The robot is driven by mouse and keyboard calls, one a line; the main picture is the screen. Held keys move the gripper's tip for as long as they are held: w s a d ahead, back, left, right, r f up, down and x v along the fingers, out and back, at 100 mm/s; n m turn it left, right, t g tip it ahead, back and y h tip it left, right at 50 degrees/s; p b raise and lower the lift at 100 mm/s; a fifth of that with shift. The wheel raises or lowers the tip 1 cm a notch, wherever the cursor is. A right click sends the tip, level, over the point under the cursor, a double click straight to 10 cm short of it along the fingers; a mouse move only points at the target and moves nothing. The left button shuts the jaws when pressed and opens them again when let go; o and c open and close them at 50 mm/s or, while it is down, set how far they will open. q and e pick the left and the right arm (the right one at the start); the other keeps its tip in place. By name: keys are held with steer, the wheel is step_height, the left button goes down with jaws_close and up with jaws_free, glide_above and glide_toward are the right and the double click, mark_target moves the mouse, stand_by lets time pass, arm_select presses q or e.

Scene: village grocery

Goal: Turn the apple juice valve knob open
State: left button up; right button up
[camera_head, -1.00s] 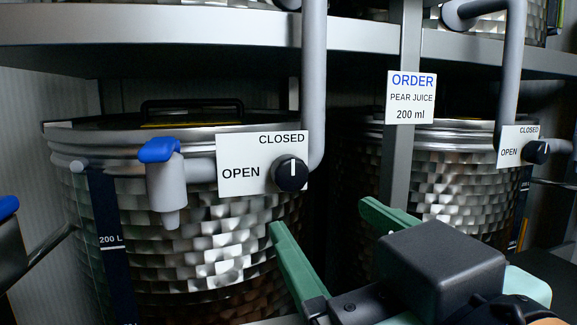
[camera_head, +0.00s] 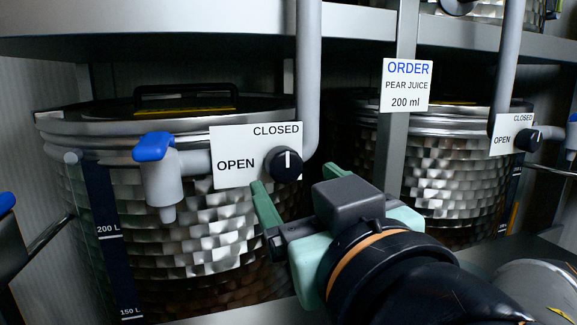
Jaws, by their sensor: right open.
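A round black valve knob (camera_head: 284,164) sits on a white OPEN/CLOSED plate (camera_head: 233,146) on the large steel tank (camera_head: 215,235) at the left. Its white mark points up, towards the word CLOSED. No juice name shows on this plate. A second, similar knob (camera_head: 527,140) is on the tank at the right. My right gripper (camera_head: 295,178) is open. Its green fingers reach up just below and in front of the left knob, one to each side, with nothing between them. I cannot tell whether they touch it. My left gripper is not in view.
A tap with a blue handle (camera_head: 153,147) juts out left of the plate. A grey pipe (camera_head: 309,75) rises right beside the knob. A post (camera_head: 391,150) carries an ORDER sign (camera_head: 407,86) reading pear juice, 200 ml. A shelf (camera_head: 215,22) hangs above.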

mark_target(287, 168)
steer(key=shift+w+f, duration=0.1)
steer(key=shift+w, duration=0.3)
steer(key=p+x, duration=0.1)
steer(key=x, duration=0.2)
steer(key=shift+w, duration=0.4)
steer(key=shift+w+a, duration=0.3)
steer(key=shift+w, duration=0.3)
steer(key=shift+c, duration=0.4)
jaws_close()
